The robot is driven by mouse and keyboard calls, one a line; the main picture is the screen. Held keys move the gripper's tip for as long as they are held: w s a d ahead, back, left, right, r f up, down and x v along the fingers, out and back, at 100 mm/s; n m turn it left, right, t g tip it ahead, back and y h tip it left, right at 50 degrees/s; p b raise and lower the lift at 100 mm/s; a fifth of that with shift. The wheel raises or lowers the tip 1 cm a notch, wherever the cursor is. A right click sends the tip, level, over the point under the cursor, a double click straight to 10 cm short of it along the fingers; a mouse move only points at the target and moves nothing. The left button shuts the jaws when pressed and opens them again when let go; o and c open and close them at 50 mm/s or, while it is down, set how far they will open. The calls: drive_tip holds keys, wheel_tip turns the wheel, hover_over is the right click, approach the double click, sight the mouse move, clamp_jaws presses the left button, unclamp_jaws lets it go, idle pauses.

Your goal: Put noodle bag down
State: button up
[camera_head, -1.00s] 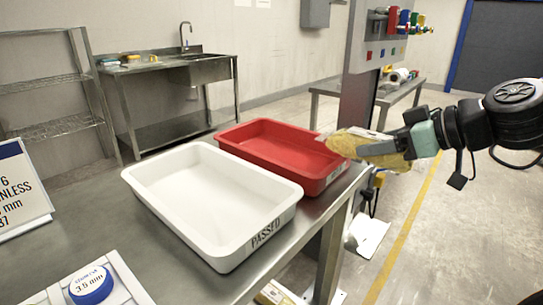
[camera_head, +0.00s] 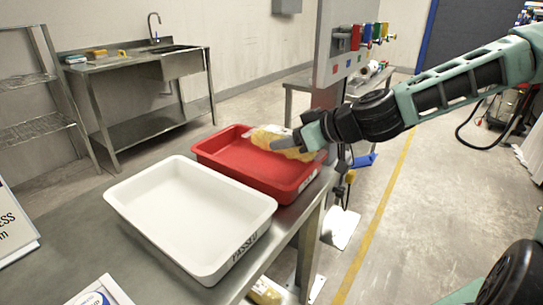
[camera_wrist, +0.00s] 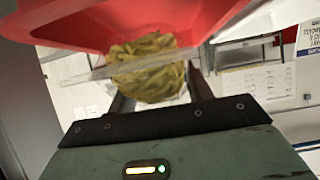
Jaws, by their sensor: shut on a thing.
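The noodle bag (camera_head: 272,140) is a clear bag of yellow noodles. My gripper (camera_head: 300,143) is shut on it and holds it over the right part of the red tray (camera_head: 225,166). In the wrist view the noodle bag (camera_wrist: 150,68) sits between the fingers, with the red tray (camera_wrist: 75,22) close beyond it. I cannot tell whether the bag touches the tray. The white tray (camera_head: 150,185) marked PASSED stands in front of the red tray and looks empty.
Both trays stand on a steel table (camera_head: 90,225). A grey post (camera_head: 330,55) with coloured buttons rises just behind the red tray. A sign (camera_head: 14,225) stands at the left. A bag (camera_head: 264,292) lies low beside the table's near edge.

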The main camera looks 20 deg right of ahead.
sight(282, 131)
drive_tip(key=w+a, duration=0.2)
drive_tip(key=w, duration=0.1)
drive_tip(key=shift+w+a, duration=0.1)
drive_tip(key=shift+a, duration=0.15)
drive_tip(key=shift+w+a+f+b, duration=0.1)
drive_tip(key=shift+w+f+b, duration=0.1)
drive_tip(key=shift+f, duration=0.3)
drive_tip(key=shift+w+a+f+b, duration=0.1)
drive_tip(key=shift+f+b, duration=0.05)
drive_tip(key=shift+f, duration=0.35)
drive_tip(key=shift+f+b, duration=0.6)
drive_tip(key=shift+f, duration=1.9)
drive_tip(key=o, duration=1.3)
drive_tip(key=shift+c, duration=0.2)
drive_tip(key=p+v, duration=0.2)
drive_tip(key=v, duration=1)
